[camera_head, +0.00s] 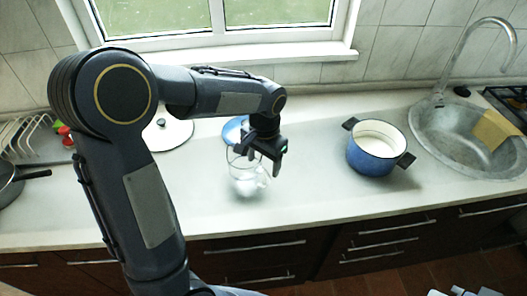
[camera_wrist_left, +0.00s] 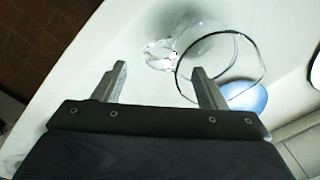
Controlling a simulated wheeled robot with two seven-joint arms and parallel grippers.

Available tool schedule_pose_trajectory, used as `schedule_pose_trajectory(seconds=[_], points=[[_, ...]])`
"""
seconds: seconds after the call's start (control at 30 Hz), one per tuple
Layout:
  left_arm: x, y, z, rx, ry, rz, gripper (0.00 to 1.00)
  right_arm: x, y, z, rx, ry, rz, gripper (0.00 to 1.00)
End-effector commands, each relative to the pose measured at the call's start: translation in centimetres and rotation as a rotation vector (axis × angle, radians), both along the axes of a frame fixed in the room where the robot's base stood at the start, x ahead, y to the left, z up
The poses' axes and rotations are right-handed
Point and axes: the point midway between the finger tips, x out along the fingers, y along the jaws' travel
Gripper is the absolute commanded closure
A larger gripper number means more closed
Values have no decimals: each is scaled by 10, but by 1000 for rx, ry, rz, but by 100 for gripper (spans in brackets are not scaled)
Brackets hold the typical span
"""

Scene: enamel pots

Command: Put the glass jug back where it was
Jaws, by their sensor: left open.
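The clear glass jug (camera_head: 245,180) stands upright on the light counter, left of the blue pot. It also shows in the left wrist view (camera_wrist_left: 221,40), with its round rim towards the camera. My left gripper (camera_head: 262,158) is open and empty at the jug's top. In the left wrist view, one finger of the gripper (camera_wrist_left: 160,68) overlaps the rim and the other is outside it. I cannot tell whether the fingers touch the glass. The arm and gripper hide part of the jug's upper edge.
A blue enamel pot (camera_head: 372,160) with dark handles stands right of the jug. A blue round piece (camera_head: 232,131) lies behind the jug, and a white lid (camera_head: 170,135) lies left. The sink (camera_head: 455,145) is at the right. Counter between jug and pot is clear.

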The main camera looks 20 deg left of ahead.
Motion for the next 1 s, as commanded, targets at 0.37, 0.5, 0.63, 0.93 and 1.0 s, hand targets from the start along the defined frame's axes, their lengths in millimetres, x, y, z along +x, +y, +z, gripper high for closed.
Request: schedule_pose_trajectory(seconds=[0.37, 0.5, 0.63, 0.93, 1.0], points=[[-7, 1, 47, -16, -9, 11, 35, 0, 0, -2, 0, 0, 0, 100], [-40, 11, 64, -99, -62, 68, 35, 0, 0, -2, 0, 0, 0, 100], [-94, 16, 78, -221, -154, 157, 35, 0, 0, -2, 0, 0, 0, 100], [-188, 0, 71, -415, -365, 337, 35, 0, 0, -2, 0, 0, 0, 100], [-197, -4, 67, -434, -393, 360, 35, 0, 0, -2, 0, 0, 0, 100]])
